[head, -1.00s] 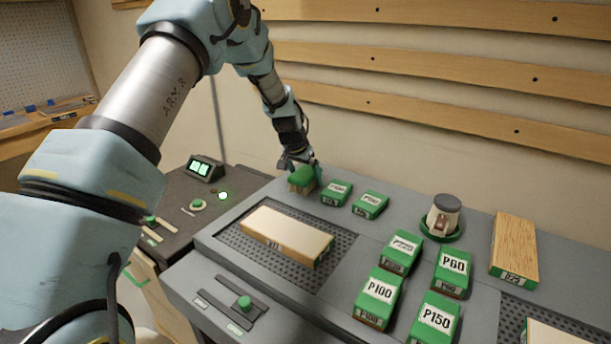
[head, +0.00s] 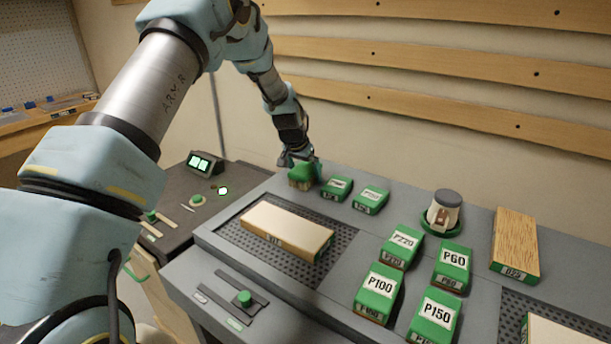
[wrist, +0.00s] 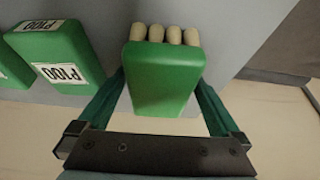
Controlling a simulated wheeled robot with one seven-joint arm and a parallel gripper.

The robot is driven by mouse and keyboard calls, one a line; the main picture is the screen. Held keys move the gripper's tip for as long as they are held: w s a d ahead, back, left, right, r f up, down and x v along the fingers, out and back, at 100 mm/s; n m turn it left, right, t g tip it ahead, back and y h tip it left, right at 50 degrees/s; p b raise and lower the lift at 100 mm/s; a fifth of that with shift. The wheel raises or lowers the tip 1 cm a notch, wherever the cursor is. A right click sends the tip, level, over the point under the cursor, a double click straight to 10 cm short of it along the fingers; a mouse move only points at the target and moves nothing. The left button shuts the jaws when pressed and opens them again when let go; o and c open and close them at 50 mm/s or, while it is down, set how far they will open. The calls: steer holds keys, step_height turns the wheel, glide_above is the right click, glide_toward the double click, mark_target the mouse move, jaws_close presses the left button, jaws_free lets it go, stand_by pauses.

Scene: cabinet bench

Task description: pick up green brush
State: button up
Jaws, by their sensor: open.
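The green brush (head: 301,176) stands at the back left of the grey bench, its pale bristle tufts showing below a green body. In the wrist view the green brush (wrist: 165,75) fills the middle, bristles toward the top of the picture. My gripper (head: 300,160) is at the brush from above and behind. In the wrist view my gripper (wrist: 163,95) is open, with one green finger on each side of the brush body. The fingertips are partly hidden by the brush, and I cannot tell whether they touch it.
Two small green-and-white labelled blocks (head: 337,188) (head: 370,199) lie just right of the brush. A wooden board (head: 287,228) rests on a perforated panel in front. Several larger green grit blocks (head: 376,292), a grey-topped sander (head: 443,212) and another board (head: 515,243) occupy the right.

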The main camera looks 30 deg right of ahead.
mark_target(306, 167)
steer(key=c, duration=1.3)
steer(key=shift+r, duration=0.15)
steer(key=shift+r+p, duration=0.25)
steer(key=shift+p, duration=0.15)
step_height(306, 167, up, 10)
steer(key=b, duration=0.3)
steer(key=shift+f, duration=0.1)
